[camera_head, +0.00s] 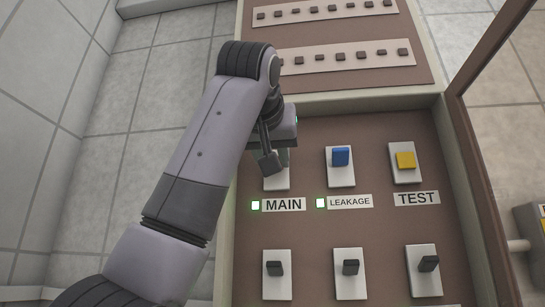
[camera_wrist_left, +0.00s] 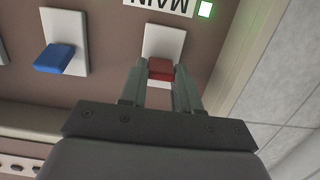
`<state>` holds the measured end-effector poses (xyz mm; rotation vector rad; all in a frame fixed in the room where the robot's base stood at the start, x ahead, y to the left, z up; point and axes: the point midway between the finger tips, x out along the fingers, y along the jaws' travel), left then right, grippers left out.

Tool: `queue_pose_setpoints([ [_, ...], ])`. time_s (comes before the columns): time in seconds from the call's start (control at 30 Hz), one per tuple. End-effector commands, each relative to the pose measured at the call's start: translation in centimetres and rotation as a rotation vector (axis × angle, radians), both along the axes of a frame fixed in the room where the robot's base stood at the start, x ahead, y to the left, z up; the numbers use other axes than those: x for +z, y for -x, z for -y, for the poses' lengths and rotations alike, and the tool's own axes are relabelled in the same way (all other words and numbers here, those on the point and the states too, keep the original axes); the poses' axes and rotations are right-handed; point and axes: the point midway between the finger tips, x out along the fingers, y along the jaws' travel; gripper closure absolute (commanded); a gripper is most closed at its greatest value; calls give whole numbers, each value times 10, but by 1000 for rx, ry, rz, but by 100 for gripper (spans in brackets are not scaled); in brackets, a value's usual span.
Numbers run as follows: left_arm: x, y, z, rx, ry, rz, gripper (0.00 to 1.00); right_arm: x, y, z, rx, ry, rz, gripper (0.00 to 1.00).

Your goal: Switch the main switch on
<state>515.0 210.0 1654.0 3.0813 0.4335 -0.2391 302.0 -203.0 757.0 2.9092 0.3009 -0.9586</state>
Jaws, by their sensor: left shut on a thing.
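The main switch is a red lever on a white plate, with the gripper over it in the head view. The plate (camera_head: 276,183) shows above the MAIN label (camera_head: 283,205). In the left wrist view the red main switch (camera_wrist_left: 161,68) sits between the fingertips. My left gripper (camera_head: 277,158) is shut on it; in the left wrist view both fingers (camera_wrist_left: 160,80) touch its sides. The red lever is hidden by my gripper in the head view. A green lamp (camera_head: 255,206) glows beside the MAIN label. My right gripper is not in view.
To the right are a blue LEAKAGE switch (camera_head: 340,156) with a lit green lamp (camera_head: 320,203) and a yellow TEST switch (camera_head: 405,160). Several black switches, including one at lower left (camera_head: 275,268), line the row below. An open door frame (camera_head: 466,150) stands at right.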

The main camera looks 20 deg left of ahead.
Motion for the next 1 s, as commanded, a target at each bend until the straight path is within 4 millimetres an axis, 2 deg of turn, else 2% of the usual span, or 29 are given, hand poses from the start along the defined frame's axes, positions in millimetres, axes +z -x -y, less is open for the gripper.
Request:
queue_pose_setpoints([
  [0.93,4,-1,0,-1,20,-68,99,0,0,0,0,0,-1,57],
  [0.97,4,-1,0,-1,20,-68,59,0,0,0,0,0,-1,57],
  [1.0,4,-1,0,-1,20,-68,46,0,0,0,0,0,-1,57],
])
